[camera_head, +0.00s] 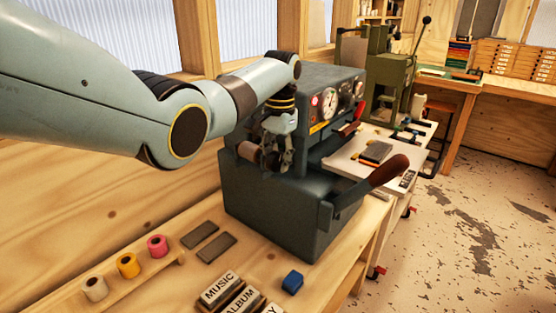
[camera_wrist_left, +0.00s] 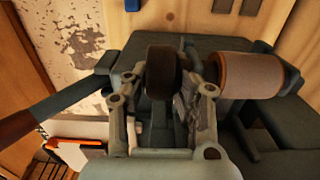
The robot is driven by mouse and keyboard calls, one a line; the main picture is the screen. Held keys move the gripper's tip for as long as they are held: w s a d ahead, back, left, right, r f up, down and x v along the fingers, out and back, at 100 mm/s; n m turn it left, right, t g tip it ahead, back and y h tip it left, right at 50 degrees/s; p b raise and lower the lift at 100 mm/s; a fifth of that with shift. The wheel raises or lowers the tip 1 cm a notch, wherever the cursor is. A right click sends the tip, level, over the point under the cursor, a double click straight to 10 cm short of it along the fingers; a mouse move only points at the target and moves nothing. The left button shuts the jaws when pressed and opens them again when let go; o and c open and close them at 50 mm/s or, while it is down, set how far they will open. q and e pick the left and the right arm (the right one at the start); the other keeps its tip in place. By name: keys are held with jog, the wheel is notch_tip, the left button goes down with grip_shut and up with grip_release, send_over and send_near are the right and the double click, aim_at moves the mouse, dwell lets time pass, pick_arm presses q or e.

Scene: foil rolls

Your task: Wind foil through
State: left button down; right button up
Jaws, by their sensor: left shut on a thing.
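The dark grey stamping machine (camera_head: 275,210) stands on the wooden bench, with a gauge on its front. A copper-brown foil roll (camera_head: 248,151) sits at its left side; it also shows at the right in the left wrist view (camera_wrist_left: 250,75). My left gripper (camera_head: 278,158) reaches down beside this roll. In the left wrist view its two fingers close around a dark round knob-like piece (camera_wrist_left: 163,72), left of the roll and apart from it. The fingers partly hide this piece. I see no loose foil strip clearly. My right gripper is not in view.
Cream (camera_head: 95,287), orange (camera_head: 128,265) and pink (camera_head: 157,246) rolls stand at the bench's left. Type blocks (camera_head: 219,289), a blue block (camera_head: 292,282) and two grey plates (camera_head: 200,234) lie in front. A wooden-handled lever (camera_head: 385,172) sticks out right of the machine.

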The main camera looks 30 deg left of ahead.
pick_arm(q)
jog(key=c, duration=1.1)
grip_release()
jog(key=shift+f, duration=0.1)
jog(key=r, duration=1.2)
jog(key=shift+w, duration=0.3)
